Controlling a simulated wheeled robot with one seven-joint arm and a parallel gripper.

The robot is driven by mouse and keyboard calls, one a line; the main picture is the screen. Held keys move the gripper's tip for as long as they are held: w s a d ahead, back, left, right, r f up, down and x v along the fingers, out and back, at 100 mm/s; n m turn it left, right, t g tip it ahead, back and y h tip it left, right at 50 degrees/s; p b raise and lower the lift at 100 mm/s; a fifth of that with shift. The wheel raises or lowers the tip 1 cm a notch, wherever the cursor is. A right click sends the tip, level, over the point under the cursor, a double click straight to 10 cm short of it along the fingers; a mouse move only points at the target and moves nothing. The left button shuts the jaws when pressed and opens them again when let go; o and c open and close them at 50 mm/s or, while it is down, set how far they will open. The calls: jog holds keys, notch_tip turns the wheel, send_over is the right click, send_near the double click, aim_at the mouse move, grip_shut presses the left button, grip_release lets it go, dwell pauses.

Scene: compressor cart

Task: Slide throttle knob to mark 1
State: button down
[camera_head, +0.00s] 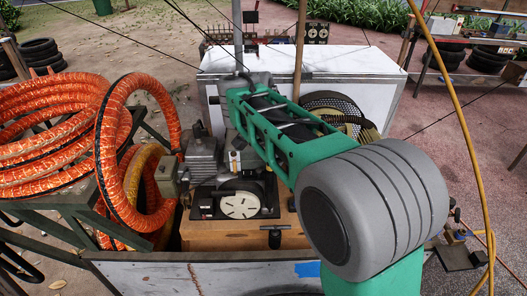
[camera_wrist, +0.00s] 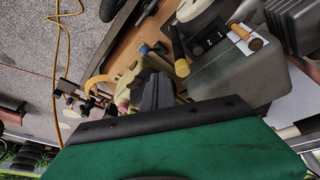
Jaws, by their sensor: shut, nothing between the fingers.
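In the wrist view, a dark plate with white marks (camera_wrist: 208,42) sits on the grey machine housing, with tan-ended handles (camera_wrist: 255,44) beside it. I cannot tell for sure which one is the throttle knob. In the head view, a small white label and dark panel (camera_head: 234,160) stand on the engine below my green arm. My gripper (camera_wrist: 154,90) seems to be the dark block beyond the green hand in the wrist view; it is shut and empty, apart from the marked plate. In the head view my arm reaches over the engine and hides much of it.
Orange hose coils (camera_head: 55,120) rest on a rack left of the engine. A white disc (camera_head: 240,205) lies in a dark tray on the wooden cart top. A white box (camera_head: 350,62) stands behind. A yellow hose (camera_head: 455,90) hangs at the right.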

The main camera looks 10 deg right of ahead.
aim_at(263, 175)
jog(key=w+a+m+p, duration=0.2)
jog(key=w+a+m, duration=0.3)
jog(key=w+m, duration=0.15)
jog(key=shift+n+g+h, duration=0.3)
jog(key=shift+n+g, duration=0.05)
jog(key=shift+g, duration=0.05)
jog(key=b+x, duration=0.2)
jog(key=x, duration=0.7)
jog(key=shift+w+d, duration=0.1)
jog(key=shift+d, duration=0.05)
